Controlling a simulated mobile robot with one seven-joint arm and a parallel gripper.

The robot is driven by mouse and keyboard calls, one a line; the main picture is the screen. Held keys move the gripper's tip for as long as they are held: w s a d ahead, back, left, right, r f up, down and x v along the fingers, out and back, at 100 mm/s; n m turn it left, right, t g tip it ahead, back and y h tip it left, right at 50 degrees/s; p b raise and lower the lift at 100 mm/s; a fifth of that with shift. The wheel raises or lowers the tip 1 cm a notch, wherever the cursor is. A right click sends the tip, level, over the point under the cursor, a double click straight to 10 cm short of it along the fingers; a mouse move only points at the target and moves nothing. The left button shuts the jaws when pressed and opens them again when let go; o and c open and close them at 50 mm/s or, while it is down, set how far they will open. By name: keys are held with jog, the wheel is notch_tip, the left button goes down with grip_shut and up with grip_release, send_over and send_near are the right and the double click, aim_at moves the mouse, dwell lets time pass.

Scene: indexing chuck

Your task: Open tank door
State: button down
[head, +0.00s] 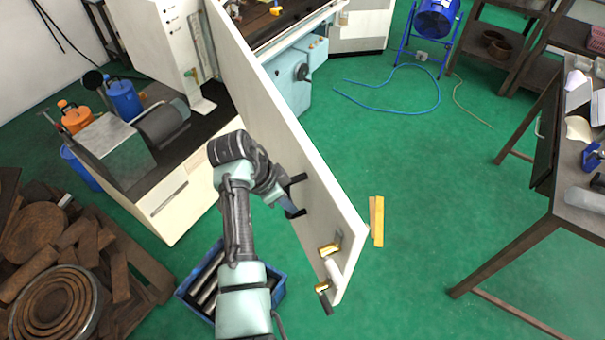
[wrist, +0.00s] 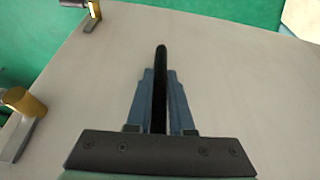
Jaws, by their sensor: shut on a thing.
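The tank door (head: 285,120) is a long cream panel that stands swung out from the machine toward me. It fills most of the wrist view (wrist: 235,85). A black bar handle (head: 297,180) is on its left face. My gripper (head: 291,200) is at this handle, and in the wrist view its fingers (wrist: 160,95) are shut around the black bar (wrist: 160,58). Brass-coloured latch fittings (head: 329,250) sit near the door's free end and also show in the wrist view (wrist: 28,102). The middle of the handle is partly hidden by my gripper in the head view.
A blue crate (head: 277,292) of metal bars is on the floor below my arm. A cream cabinet (head: 175,200) and a wood pile (head: 60,240) are to the left. Yellow strips (head: 378,222) lie right of the door. Green floor (head: 430,180) is clear toward the workbench (head: 540,220).

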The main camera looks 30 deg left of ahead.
jog(key=shift+s+a+r, duration=0.1)
jog(key=shift+s+a, duration=0.3)
jog(key=c, duration=0.8)
grip_release()
jog(key=v, duration=1.3)
jog(key=shift+p, duration=0.4)
